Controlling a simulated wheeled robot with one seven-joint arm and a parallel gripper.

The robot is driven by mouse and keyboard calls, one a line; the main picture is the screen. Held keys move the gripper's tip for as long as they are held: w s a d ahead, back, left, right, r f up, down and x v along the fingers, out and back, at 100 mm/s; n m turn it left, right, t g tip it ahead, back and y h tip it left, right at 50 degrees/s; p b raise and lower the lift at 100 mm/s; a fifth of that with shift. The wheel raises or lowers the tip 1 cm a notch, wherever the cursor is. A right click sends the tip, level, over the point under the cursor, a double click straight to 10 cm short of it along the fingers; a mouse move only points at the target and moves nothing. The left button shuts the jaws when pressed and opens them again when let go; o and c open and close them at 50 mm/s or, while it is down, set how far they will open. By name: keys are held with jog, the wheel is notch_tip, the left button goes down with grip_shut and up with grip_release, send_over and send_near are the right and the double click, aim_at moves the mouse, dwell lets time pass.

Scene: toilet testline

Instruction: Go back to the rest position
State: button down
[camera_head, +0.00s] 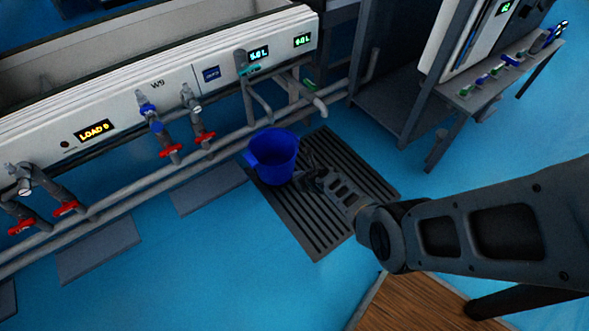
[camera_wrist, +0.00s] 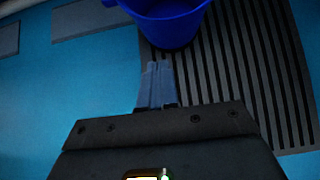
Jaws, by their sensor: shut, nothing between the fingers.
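My gripper (camera_head: 306,177) is low over the dark slatted floor grate, close to the right side of the blue bucket. In the wrist view my gripper (camera_wrist: 158,66) has its fingers together with nothing between them, pointing toward the bucket's base. I cannot tell whether the fingertips touch the bucket. The blue bucket (camera_head: 272,157) stands upright on the grate and looks empty from above. It also shows at the top of the wrist view (camera_wrist: 172,24), cut off by the frame edge. My arm reaches in from the right.
The slatted grate (camera_head: 318,226) lies on the blue floor. Behind it, a white test bench (camera_head: 110,105) carries pipes and valves with red handles (camera_head: 170,150). A grey shelf table (camera_head: 480,94) with small parts stands at upper right. A wooden surface (camera_head: 415,304) is at the bottom.

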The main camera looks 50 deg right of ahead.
jog(key=p+v, duration=0.2)
jog(key=v, duration=0.1)
jog(key=shift+s+r, duration=0.15)
